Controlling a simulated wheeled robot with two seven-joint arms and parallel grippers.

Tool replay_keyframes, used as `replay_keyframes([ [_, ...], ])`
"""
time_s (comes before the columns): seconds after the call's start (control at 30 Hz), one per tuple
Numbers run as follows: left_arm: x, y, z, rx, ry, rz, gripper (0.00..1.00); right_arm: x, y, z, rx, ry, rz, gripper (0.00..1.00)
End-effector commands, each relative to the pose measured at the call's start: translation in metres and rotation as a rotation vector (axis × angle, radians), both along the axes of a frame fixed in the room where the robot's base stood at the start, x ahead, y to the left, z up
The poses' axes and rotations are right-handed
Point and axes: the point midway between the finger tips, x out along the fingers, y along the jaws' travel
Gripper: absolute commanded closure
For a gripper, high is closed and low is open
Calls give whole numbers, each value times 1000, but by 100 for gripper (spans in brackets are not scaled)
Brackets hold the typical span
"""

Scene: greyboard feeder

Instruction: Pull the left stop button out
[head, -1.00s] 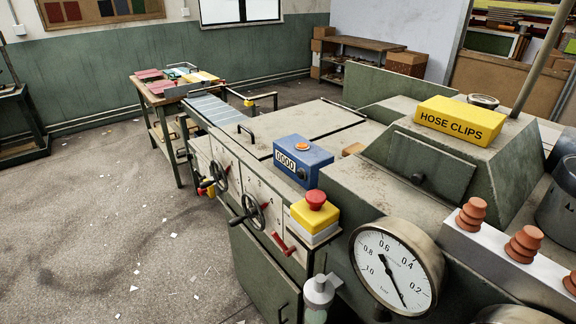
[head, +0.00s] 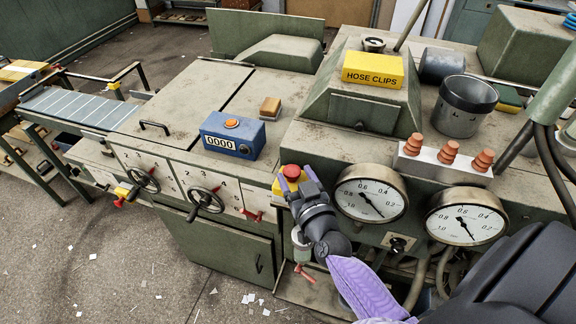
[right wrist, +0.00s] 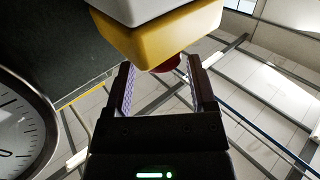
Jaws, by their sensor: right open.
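The stop button is a red mushroom head (head: 291,171) on a yellow box at the front edge of the machine. In the right wrist view the red button (right wrist: 168,64) shows partly below the yellow box (right wrist: 160,38), which hides part of it. My right gripper (head: 298,178) is at the button, with its fingers in front of the box. In the right wrist view the gripper (right wrist: 162,75) is open, with one finger on each side of the button. Gaps show between button and fingers. My left gripper is not in view.
Two round gauges (head: 370,200) sit right of the button. A blue counter box (head: 232,136) stands on the machine to the left, and handwheels (head: 205,200) are on the front. A yellow hose clips box (head: 373,68) and orange insulators (head: 448,151) are behind.

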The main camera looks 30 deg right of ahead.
Motion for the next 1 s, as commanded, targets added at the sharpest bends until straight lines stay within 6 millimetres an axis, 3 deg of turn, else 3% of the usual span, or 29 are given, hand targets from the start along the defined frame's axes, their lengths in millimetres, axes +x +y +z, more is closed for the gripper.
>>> replay_keyframes([
  [0.2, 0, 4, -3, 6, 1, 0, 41, 25, -5, -1, 0, 1, 0, 28],
  [0.53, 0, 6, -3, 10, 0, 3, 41, 29, -5, 0, 1, 2, 1, 30],
  [0.87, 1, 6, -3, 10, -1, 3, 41, 29, -5, 0, 1, 2, 1, 100],
  [1.0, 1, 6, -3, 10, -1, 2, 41, 29, -5, 0, 1, 2, 1, 100],
])
